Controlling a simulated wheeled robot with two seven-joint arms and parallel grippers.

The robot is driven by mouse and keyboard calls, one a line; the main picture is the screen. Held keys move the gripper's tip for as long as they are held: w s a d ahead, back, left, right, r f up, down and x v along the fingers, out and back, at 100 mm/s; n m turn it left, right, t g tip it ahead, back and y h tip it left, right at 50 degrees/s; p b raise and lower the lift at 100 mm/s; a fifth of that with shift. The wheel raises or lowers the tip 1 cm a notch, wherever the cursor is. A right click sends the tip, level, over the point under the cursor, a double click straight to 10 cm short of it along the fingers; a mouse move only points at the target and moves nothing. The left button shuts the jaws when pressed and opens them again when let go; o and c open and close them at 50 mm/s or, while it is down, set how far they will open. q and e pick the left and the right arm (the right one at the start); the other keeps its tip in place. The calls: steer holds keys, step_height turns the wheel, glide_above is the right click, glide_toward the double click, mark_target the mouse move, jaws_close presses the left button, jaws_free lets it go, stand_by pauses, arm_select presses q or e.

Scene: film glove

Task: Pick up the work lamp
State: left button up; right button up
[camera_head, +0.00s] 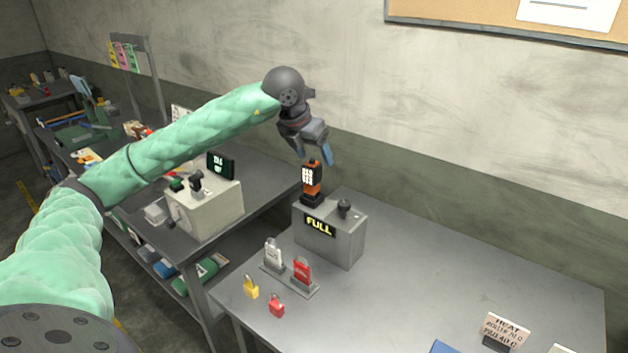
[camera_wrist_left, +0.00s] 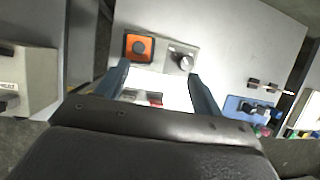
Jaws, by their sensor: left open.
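The work lamp (camera_head: 311,180) is orange and black with a lit white panel of small lights. It stands upright on the left part of the top of a grey box (camera_head: 345,240) marked FULL. In the left wrist view its orange top with a dark round centre (camera_wrist_left: 138,47) shows from above, beyond the left fingertip. My left gripper (camera_head: 315,149) is open and empty, a little above the lamp. Its two blue-grey fingers also show apart in the left wrist view (camera_wrist_left: 162,85), with nothing between them touching. My right gripper is in neither view.
A dark knob (camera_head: 345,208) stands on the box beside the lamp. A beige box (camera_head: 205,207) stands left.

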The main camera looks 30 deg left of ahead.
mark_target(310, 164)
arm_select(q)
steer(key=a, duration=0.1)
steer(key=a+y+b, duration=0.1)
steer(key=a, duration=0.1)
steer(key=shift+w+f+n+b, duration=0.15)
steer(key=shift+f+n+b, duration=0.1)
steer(key=shift+n+b, duration=0.05)
steer(key=shift+a+f, duration=0.1)
steer(key=shift+f, duration=0.2)
steer(key=shift+p+x, duration=0.45)
steer(key=shift+x, duration=0.8)
steer(key=p+x, duration=0.1)
steer(key=x, duration=0.1)
steer(key=p+x, duration=0.2)
steer(key=shift+w+d, duration=0.2)
steer(key=shift+d, duration=0.05)
steer(key=shift+w+f, duration=0.2)
steer(key=shift+f, duration=0.2)
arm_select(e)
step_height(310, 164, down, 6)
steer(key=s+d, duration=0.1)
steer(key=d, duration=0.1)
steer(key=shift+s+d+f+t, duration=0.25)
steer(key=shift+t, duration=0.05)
arm_select(q)
steer(key=c, duration=1)
steer(key=shift+c, duration=0.9)
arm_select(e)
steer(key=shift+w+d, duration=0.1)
